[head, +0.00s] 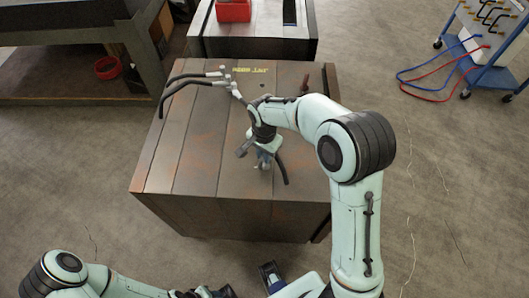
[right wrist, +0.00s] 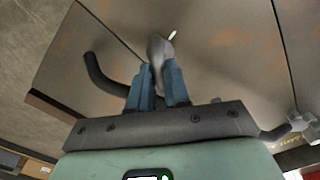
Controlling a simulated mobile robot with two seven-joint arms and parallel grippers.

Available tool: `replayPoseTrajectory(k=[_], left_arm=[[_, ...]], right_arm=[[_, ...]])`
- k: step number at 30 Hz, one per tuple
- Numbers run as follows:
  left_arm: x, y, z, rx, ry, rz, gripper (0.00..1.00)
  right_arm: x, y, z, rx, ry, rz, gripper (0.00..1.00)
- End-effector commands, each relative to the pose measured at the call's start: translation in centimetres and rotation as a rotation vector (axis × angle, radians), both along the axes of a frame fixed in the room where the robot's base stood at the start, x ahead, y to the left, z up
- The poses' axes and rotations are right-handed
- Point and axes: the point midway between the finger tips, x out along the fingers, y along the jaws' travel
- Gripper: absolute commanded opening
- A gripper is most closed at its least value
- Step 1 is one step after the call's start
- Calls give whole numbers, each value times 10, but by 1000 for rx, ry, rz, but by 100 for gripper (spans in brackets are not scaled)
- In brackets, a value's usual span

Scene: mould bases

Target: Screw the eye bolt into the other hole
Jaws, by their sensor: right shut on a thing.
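The mould base (head: 185,165) is a large brown-grey block of several steel plates. My right gripper (head: 264,160) is over its near part and points down at the top face. In the right wrist view, its two blue fingers (right wrist: 160,85) are shut on a grey piece, the eye bolt (right wrist: 158,48), which sticks out past the fingertips. Whether its tip is in a hole is hidden. A small dark spot (head: 262,84), perhaps a hole, shows on the far part of the top. My left arm is low at the left; its jaws are not clear.
Black hoses (head: 185,79) with grey fittings reach over the block's far left edge. A curved black piece (right wrist: 103,78) lies close to the right gripper. A dark upright piece (head: 304,86) stands at the far right. Behind is another block with a red bin (head: 233,10); a blue trolley (head: 490,60) stands right.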

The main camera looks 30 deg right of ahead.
Motion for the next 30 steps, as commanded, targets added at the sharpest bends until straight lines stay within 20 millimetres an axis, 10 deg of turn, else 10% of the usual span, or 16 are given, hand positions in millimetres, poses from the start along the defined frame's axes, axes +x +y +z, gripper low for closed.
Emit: replayPoseTrajectory(k=[20, 21, 23, 30], left_arm=[[4, 0, 11, -1, -5, 1, 43], [4, 0, 11, -1, -5, 0, 43], [4, 0, 11, 0, -5, -1, 43], [4, 0, 11, -1, -5, 0, 43]], right_arm=[[-3, 1, -4, 0, 13, -349, 0], [-3, 1, -4, -1, 13, -348, 27], [-3, 1, -4, -1, 13, -347, 46], [-2, 1, -3, -1, 8, -346, 47]])
